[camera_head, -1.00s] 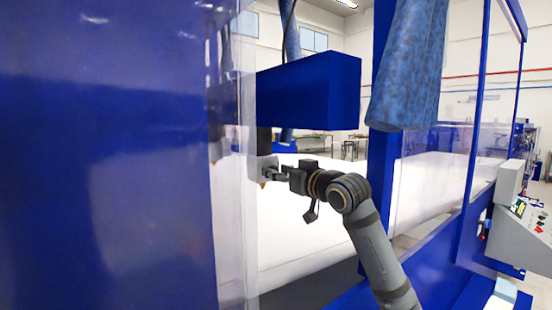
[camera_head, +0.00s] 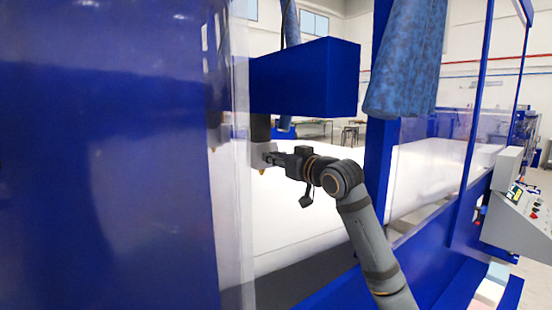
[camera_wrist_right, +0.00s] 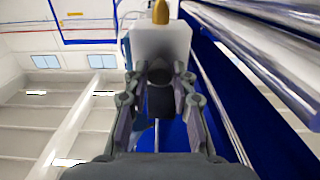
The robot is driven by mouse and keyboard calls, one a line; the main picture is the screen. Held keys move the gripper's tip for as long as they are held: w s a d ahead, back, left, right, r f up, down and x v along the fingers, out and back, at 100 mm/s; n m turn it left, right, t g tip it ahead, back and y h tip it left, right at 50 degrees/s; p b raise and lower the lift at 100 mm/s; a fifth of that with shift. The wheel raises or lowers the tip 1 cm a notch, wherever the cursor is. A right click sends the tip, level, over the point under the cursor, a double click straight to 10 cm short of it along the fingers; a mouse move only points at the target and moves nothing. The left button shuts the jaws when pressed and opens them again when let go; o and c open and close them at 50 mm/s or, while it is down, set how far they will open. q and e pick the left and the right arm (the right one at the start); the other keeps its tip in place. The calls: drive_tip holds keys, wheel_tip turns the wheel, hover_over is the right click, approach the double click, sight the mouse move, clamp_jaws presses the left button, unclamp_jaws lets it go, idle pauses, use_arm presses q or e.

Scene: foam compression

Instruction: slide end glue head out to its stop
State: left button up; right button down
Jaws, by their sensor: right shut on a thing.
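The end glue head (camera_head: 262,156) is a pale grey block with a brass-coloured nozzle tip, hanging below a blue beam (camera_head: 305,82) in the head view. In the right wrist view the glue head (camera_wrist_right: 160,42) is upside down, its brass tip at the top edge. My right gripper (camera_head: 272,158) reaches it from the right. In the right wrist view its fingers (camera_wrist_right: 159,78) are shut around a dark round knob (camera_wrist_right: 159,72) on the head's face. My left gripper is not in view.
A large blue panel with a clear edge (camera_head: 235,200) fills the left. A white foam block (camera_head: 310,205) lies behind and below my right gripper. A blue post (camera_head: 378,150) and blue hose (camera_head: 405,60) stand right. A control panel (camera_head: 520,205) is far right.

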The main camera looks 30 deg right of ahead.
drive_tip(key=s+d+b, duration=0.1)
drive_tip(key=s+b, duration=0.8)
drive_tip(key=s, duration=0.1)
drive_tip(key=shift+s+d, duration=0.2)
drive_tip(key=shift+s, duration=0.05)
drive_tip(key=c, duration=1.5)
unclamp_jaws()
drive_tip(key=o, duration=0.4)
drive_tip(key=shift+s+d, duration=0.1)
drive_tip(key=shift+s, duration=0.25)
drive_tip(key=shift+w, duration=0.15)
